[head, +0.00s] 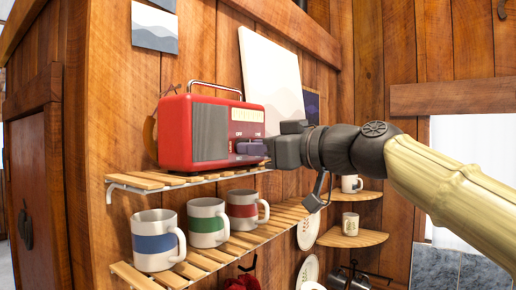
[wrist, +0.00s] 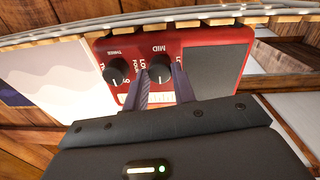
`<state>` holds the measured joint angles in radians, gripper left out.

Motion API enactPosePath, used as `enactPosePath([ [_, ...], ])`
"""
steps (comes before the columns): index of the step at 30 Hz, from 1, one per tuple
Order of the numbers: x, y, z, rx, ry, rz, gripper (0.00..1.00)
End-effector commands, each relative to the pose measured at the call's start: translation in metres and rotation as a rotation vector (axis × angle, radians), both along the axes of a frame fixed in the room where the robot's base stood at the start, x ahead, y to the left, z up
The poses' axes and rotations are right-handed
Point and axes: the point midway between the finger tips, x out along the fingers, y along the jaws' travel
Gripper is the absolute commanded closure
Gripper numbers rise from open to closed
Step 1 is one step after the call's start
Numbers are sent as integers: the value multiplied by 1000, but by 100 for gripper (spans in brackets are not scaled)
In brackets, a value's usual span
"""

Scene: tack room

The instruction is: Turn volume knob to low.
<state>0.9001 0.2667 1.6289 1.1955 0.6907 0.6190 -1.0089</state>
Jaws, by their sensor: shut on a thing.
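A red radio (head: 200,132) with a grey speaker grille and a metal handle stands on the upper slatted shelf. In the wrist view the radio (wrist: 222,70) appears turned over, with two dark round knobs on its front. My gripper (wrist: 161,84) has one finger on each side of the knob (wrist: 160,68) nearer the speaker and is shut on it. Lettering that looks like MID and LO is beside this knob, which I take as the volume knob. The other knob (wrist: 117,72) is free, beside the left finger. In the head view my gripper (head: 254,147) hides the knobs.
Three striped mugs, blue (head: 155,240), green (head: 207,222) and red (head: 243,209), stand on the lower slatted shelf (head: 213,255) under the radio. Small corner shelves (head: 352,238) with cups are below my arm. A pale picture (head: 268,75) is on the wall behind the radio.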

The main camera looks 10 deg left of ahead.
Motion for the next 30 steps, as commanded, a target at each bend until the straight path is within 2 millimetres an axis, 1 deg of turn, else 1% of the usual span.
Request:
enactPosePath([
  [5, 0, 0, -1, 27, 58, 1, 97],
  [11, 0, 0, -1, 75, 176, 1, 97],
  [30, 0, 0, 1, 302, 723, 0, 97],
])
